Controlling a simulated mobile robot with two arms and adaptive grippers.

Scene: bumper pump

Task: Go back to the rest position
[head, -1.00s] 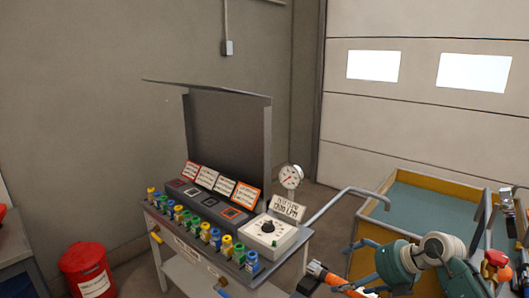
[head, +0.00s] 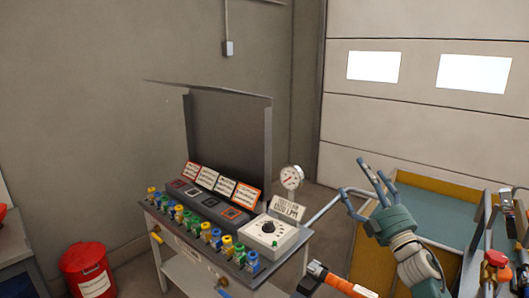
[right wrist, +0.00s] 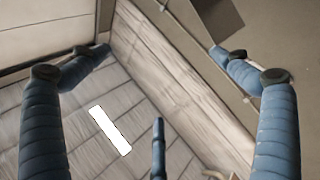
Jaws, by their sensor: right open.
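My right gripper (head: 367,186) is raised at the right of the head view, with its blue fingers spread and pointing up. It is open and empty, to the right of the gauge and in front of the yellow bin. In the right wrist view the fingers of my right gripper (right wrist: 155,85) stand wide apart with only the walls and ceiling area behind them. My left gripper is not in view.
A grey workstation (head: 292,262) holds a row of colored fittings, a dial box (head: 270,236) and a gauge (head: 291,177). A yellow bin (head: 440,186) stands behind my right arm. A red bucket (head: 88,270) is at the lower left. Space above the bin is free.

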